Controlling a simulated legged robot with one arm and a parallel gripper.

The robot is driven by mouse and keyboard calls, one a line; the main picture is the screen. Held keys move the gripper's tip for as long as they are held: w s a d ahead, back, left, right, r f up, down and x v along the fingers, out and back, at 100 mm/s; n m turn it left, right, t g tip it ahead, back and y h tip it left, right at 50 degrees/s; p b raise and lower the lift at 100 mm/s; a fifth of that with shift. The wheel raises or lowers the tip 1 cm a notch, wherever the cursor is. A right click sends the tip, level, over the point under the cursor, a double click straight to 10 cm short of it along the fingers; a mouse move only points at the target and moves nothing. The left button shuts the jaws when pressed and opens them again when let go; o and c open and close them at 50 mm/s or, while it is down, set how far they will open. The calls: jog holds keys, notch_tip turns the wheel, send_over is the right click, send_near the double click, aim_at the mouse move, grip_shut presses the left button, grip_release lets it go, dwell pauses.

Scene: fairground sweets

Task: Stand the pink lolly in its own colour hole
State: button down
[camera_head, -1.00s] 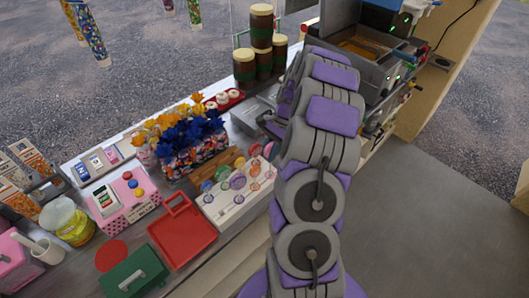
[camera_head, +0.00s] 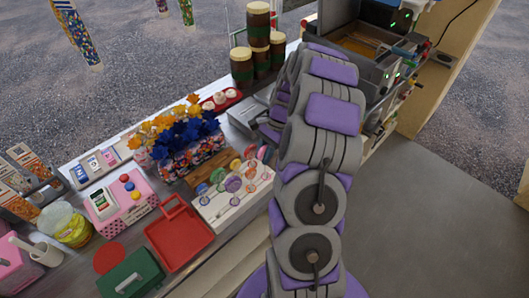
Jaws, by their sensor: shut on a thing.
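The white lolly stand (camera_head: 236,209) is on the counter just left of my arm. Several round lollies in different colours stand in or over it, with small coloured rings around holes in its top. A pink lolly (camera_head: 252,172) shows at the stand's right part. My gripper (camera_head: 265,153) is only partly in view, small and grey, over the stand's back right corner and close to that lolly. It is shut on a lolly, which looks to be the pink one, but my arm hides much of the grip. I cannot tell whether the stick is in a hole.
A red tray (camera_head: 178,232) lies in front and left of the stand. Blue and orange wrapped sweets (camera_head: 190,135) stand behind it, beside a wooden block (camera_head: 207,178). Brown jars (camera_head: 258,25) stand farther back. A pink box (camera_head: 123,205) and a green box (camera_head: 130,275) are left.

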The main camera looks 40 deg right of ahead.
jog(key=shift+a, duration=0.95)
jog(key=shift+d+f, duration=0.2)
jog(key=shift+d, duration=0.45)
jog(key=shift+d+f, duration=0.2)
jog(key=shift+d, duration=0.4)
jog(key=shift+a+r+p, duration=0.2)
jog(key=shift+a+p, duration=0.1)
jog(key=shift+a, duration=0.4)
jog(key=shift+a+r+p, duration=0.15)
jog(key=shift+a+p, duration=0.15)
jog(key=shift+a, duration=0.4)
jog(key=shift+d+f, duration=0.2)
jog(key=shift+d, duration=0.4)
jog(key=shift+d+f, duration=0.15)
jog(key=shift+d, duration=0.4)
jog(key=shift+f, duration=0.1)
jog(key=shift+a+f, duration=0.2)
jog(key=shift+a, duration=0.05)
jog(key=shift+f, duration=0.15)
jog(key=shift+d+f, duration=0.25)
jog(key=shift+d, duration=0.45)
jog(key=shift+a+f, duration=0.4)
jog(key=shift+f, duration=0.2)
jog(key=shift+d, duration=0.1)
